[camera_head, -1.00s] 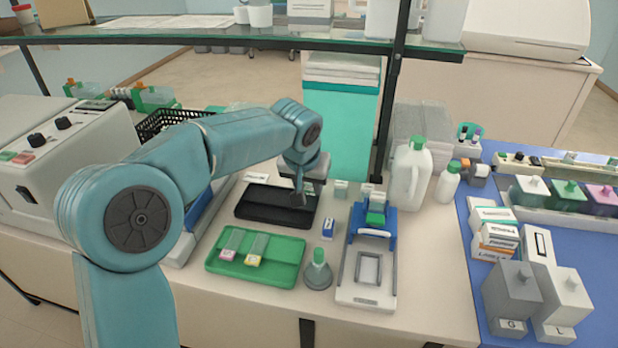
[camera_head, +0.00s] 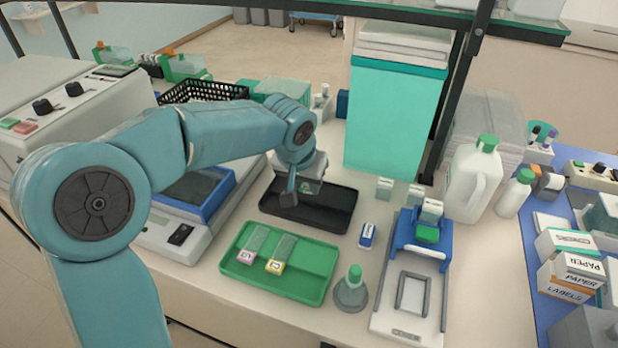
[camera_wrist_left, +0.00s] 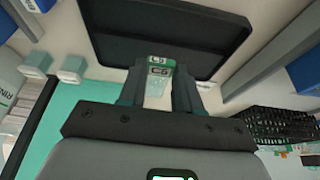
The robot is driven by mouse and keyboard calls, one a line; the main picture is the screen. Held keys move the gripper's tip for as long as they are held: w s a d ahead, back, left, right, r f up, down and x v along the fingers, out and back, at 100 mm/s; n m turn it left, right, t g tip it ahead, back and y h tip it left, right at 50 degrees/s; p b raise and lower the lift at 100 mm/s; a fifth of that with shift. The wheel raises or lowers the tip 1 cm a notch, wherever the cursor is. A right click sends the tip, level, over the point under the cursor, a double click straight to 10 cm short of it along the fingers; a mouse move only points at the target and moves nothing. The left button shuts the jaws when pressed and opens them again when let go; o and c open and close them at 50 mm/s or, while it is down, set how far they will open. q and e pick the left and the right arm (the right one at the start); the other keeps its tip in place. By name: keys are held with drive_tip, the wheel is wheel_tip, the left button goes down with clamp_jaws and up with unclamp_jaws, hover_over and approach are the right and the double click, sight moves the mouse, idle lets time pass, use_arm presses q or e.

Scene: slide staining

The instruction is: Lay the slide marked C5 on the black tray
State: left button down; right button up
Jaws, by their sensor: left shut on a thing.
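The black tray (camera_head: 335,222) lies on the bench behind the green tray; it also fills the top of the left wrist view (camera_wrist_left: 215,62). My left gripper (camera_head: 296,192) hangs over the left part of the black tray. In the left wrist view my left gripper (camera_wrist_left: 157,92) is shut on the slide marked C5 (camera_wrist_left: 158,74), whose green label faces the camera. A small green patch of the slide (camera_head: 306,186) shows in the head view. I cannot tell whether the slide touches the tray. My right gripper is out of view.
The green tray (camera_head: 310,291) holds two slides, one with a pink label (camera_head: 252,246) and one with a yellow label (camera_head: 281,253). A balance (camera_head: 180,240) stands left.

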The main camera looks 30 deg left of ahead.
use_arm(q)
drive_tip(key=shift+s+a+f+b, duration=0.1)
drive_tip(key=shift+a+f+b, duration=0.1)
drive_tip(key=shift+b, duration=0.2)
drive_tip(key=shift+s+d, duration=0.1)
drive_tip(key=shift+d, duration=0.1)
drive_tip(key=shift+f+b, duration=0.85)
drive_tip(key=shift+f, duration=0.1)
drive_tip(key=shift+f+b, duration=0.9)
drive_tip(key=shift+f, duration=0.15)
drive_tip(key=shift+f, duration=0.2)
drive_tip(key=c, duration=0.7)
unclamp_jaws()
